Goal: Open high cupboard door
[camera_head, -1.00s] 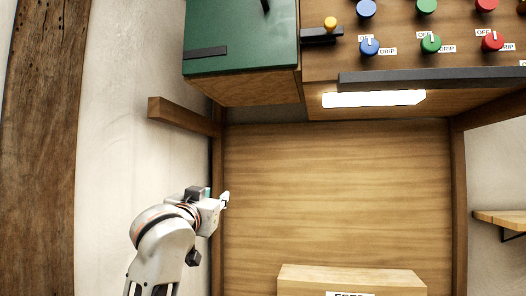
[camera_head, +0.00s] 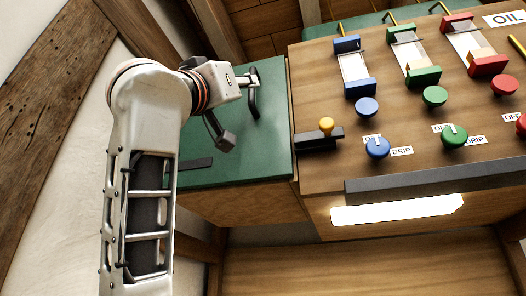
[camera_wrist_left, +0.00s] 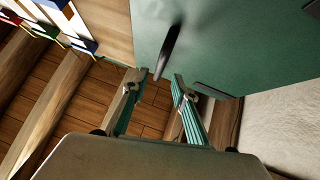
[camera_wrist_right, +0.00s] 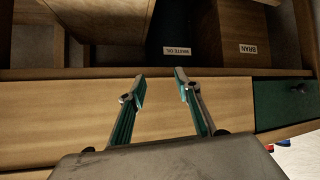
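The high cupboard's green door (camera_head: 265,150) is at upper left in the head view and looks shut. Its dark upright handle (camera_head: 254,98) also shows in the left wrist view (camera_wrist_left: 169,46). My left gripper (camera_head: 246,79) is raised in front of the door at the handle. In the left wrist view its fingers (camera_wrist_left: 157,80) are open, with the handle's near end between or just beyond the tips; I cannot tell whether they touch it. My right gripper (camera_wrist_right: 160,82) is open and empty, facing a wooden front (camera_wrist_right: 220,105) in the right wrist view.
Right of the door, a wooden panel (camera_head: 320,90) carries coloured knobs and oil gauges. A dark latch-like bar with a yellow knob (camera_head: 327,126) sits beside the door edge. A lit lamp (camera_head: 398,209) is below. Boxes labelled WASTE OIL (camera_wrist_right: 177,51) and BRAN (camera_wrist_right: 250,48) stand behind the wooden front.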

